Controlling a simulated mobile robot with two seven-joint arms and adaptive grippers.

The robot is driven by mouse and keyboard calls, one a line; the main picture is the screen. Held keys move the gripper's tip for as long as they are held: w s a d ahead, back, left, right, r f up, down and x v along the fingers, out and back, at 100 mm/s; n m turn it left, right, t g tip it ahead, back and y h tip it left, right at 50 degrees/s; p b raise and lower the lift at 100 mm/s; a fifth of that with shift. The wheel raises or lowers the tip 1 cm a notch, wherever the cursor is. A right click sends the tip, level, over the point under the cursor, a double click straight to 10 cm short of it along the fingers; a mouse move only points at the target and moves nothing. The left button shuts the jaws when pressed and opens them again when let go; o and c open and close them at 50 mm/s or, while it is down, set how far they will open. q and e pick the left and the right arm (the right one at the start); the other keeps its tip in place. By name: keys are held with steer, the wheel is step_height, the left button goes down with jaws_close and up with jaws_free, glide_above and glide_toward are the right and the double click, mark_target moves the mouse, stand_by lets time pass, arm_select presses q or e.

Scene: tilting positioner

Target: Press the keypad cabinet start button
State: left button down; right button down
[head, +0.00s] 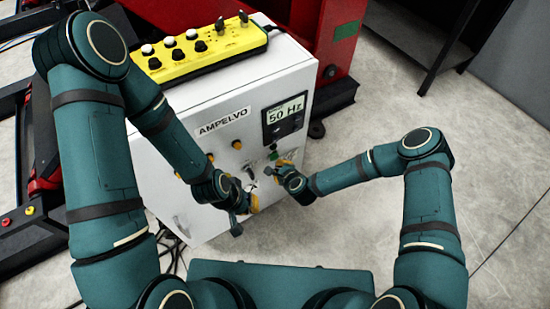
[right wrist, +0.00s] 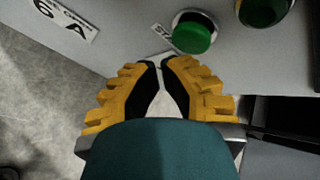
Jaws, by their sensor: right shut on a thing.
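The white cabinet (head: 205,105), marked AMPELVO, has a display reading 50 Hz (head: 284,117) on its front. A green button (right wrist: 192,38) beside a partly hidden label starting "STA" (right wrist: 163,30) shows in the right wrist view; small green parts (head: 272,154) show below the display in the head view. My right gripper (right wrist: 161,62) has its yellow fingers together, tips just below and left of that button; whether they touch the panel is unclear.
A second green part (right wrist: 262,10) is at the wrist view's top edge. A yellow control box (head: 205,48) with black and white knobs lies on the cabinet. Red machinery (head: 325,40) stands behind. Cables lie at the cabinet's left foot. Floor at right (head: 510,190) is clear.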

steer(key=shift+w+a, duration=0.1)
stand_by(1.3)
steer(key=shift+w+a, duration=0.2)
steer(key=shift+w, duration=0.05)
steer(key=shift+w+a+b, duration=0.25)
steer(key=shift+w+b, duration=0.15)
stand_by(0.9)
steer(key=shift+s+d, duration=0.5)
steer(key=shift+s, duration=0.25)
steer(key=shift+s+d+p, duration=0.3)
steer(key=shift+s+d, duration=0.45)
steer(key=shift+s, duration=0.3)
steer(key=shift+s+d+p, duration=0.25)
steer(key=shift+s+d, duration=0.5)
steer(key=shift+s, duration=0.25)
